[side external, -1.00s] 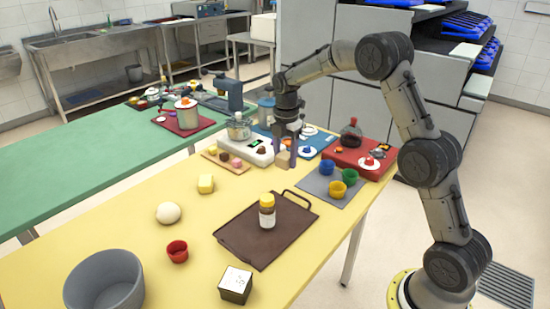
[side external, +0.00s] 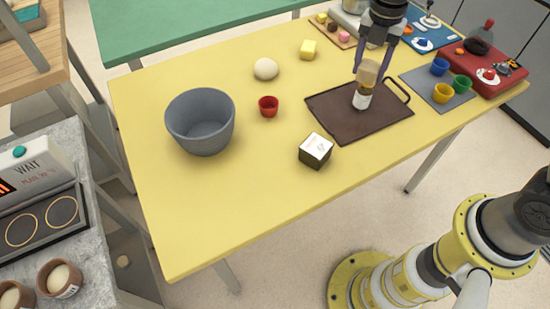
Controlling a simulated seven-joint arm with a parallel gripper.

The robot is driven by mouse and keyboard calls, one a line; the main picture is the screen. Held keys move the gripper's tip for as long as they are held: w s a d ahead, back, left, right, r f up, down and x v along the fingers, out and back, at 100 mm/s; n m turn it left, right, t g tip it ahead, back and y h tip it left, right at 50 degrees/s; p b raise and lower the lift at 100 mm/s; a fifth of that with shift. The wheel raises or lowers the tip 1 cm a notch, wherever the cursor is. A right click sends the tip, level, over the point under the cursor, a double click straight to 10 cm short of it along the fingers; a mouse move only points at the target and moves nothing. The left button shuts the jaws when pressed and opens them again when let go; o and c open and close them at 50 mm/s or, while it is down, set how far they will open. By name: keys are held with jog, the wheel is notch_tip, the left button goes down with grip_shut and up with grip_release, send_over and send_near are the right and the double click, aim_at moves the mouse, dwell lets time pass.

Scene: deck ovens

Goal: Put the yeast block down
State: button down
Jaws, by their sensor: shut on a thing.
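My gripper (side external: 372,66) points down at the upper right of the view, with its fingers on either side of a tan block, which I take to be the yeast block (side external: 369,72). It is shut on this block. The block is held above the dark brown tray (side external: 335,121) and overlaps the top of a small white-labelled jar (side external: 362,100) standing on the tray. I cannot tell whether the block touches the jar, whose upper part is hidden.
A dark cube with a white top (side external: 316,148), a red cup (side external: 268,106), a pale dough ball (side external: 266,69), a yellow block (side external: 308,49) and a grey bowl (side external: 200,120) stand on the yellow table (side external: 220,220). Colored cups (side external: 440,67) stand right. The near table is clear.

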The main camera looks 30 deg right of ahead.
jog(key=s+a+n, duration=1.1)
jog(key=s+a, duration=0.6)
jog(key=a, duration=0.1)
send_over(274, 186)
jog(key=s, duration=0.1)
jog(key=f, duration=0.9)
jog(key=shift+d, duration=0.35)
jog(key=shift+w+a+f, duration=0.4)
jog(key=shift+f, duration=1.75)
jog(key=shift+f, duration=0.1)
jog(key=shift+c, duration=1.1)
grip_release()
jog(key=shift+f, duration=0.1)
